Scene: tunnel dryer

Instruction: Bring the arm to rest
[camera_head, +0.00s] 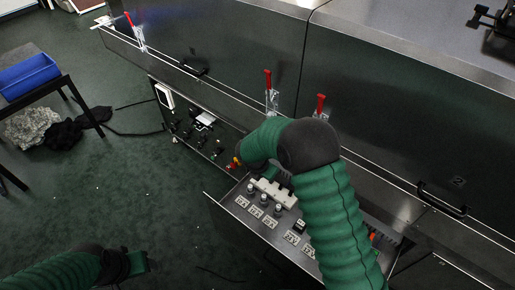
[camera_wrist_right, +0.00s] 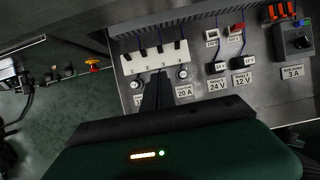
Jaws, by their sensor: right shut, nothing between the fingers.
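My right arm (camera_head: 335,215) reaches up from the lower right in the head view and bends left over an open drawer panel (camera_head: 233,213). In the right wrist view my right gripper (camera_wrist_right: 158,88) is shut and empty. Its dark fingers point at a white block of numbered switches (camera_wrist_right: 153,57) and overlap its lower edge in the picture; I cannot tell whether they touch. The switch block also shows in the head view (camera_head: 272,193). My left gripper (camera_head: 143,262) is low at the left in the head view, over the green floor; its jaws are not clear.
A long metal dryer with red-handled clamps (camera_head: 268,80) runs diagonally behind the panel. The panel carries labelled fuses, relays (camera_wrist_right: 240,62) and a dial unit (camera_wrist_right: 297,42). A table with a blue bin (camera_head: 28,75) stands far left. The floor (camera_head: 120,190) between is mostly clear.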

